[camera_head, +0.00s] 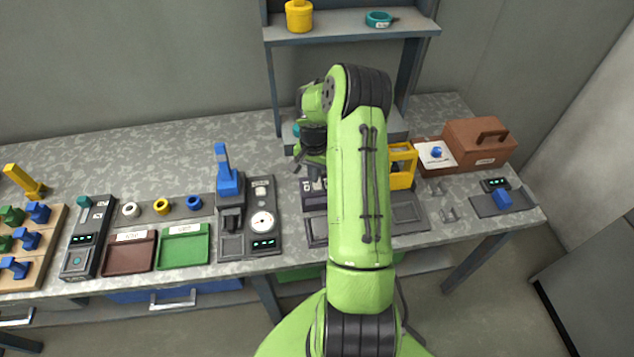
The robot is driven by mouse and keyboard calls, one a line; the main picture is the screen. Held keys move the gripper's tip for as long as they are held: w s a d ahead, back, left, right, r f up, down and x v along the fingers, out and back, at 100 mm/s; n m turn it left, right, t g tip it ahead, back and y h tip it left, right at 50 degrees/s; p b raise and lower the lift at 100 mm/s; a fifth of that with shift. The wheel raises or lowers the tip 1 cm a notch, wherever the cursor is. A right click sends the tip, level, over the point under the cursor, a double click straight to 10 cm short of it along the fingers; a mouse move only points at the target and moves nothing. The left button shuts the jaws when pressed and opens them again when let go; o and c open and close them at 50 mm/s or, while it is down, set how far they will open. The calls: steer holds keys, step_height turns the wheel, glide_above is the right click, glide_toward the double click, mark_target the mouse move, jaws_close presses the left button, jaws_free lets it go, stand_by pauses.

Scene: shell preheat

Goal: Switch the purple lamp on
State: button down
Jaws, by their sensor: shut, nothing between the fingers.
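No purple lamp can be made out in the head view; the green arm covers the middle of the bench. My gripper (312,166) is small and dark, partly hidden by my arm, just left of the arm's upper part. It is shut and empty, pointing down over a dark panel unit (316,230) on the bench.
Left of my arm stand a dark gauge unit (263,222), a blue lever (227,172), a green tray (184,249) and a brown tray (130,255). A yellow frame (402,166) and a brown toolbox (478,146) stand right. A shelf (345,24) rises behind.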

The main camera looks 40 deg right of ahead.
steer(key=shift+f+b, duration=0.75)
steer(key=shift+f, duration=0.15)
stand_by(0.8)
steer(key=shift+r, duration=0.1)
steer(key=shift+r+p, duration=2.35)
steer(key=shift+r, duration=1.15)
steer(key=shift+f, duration=0.1)
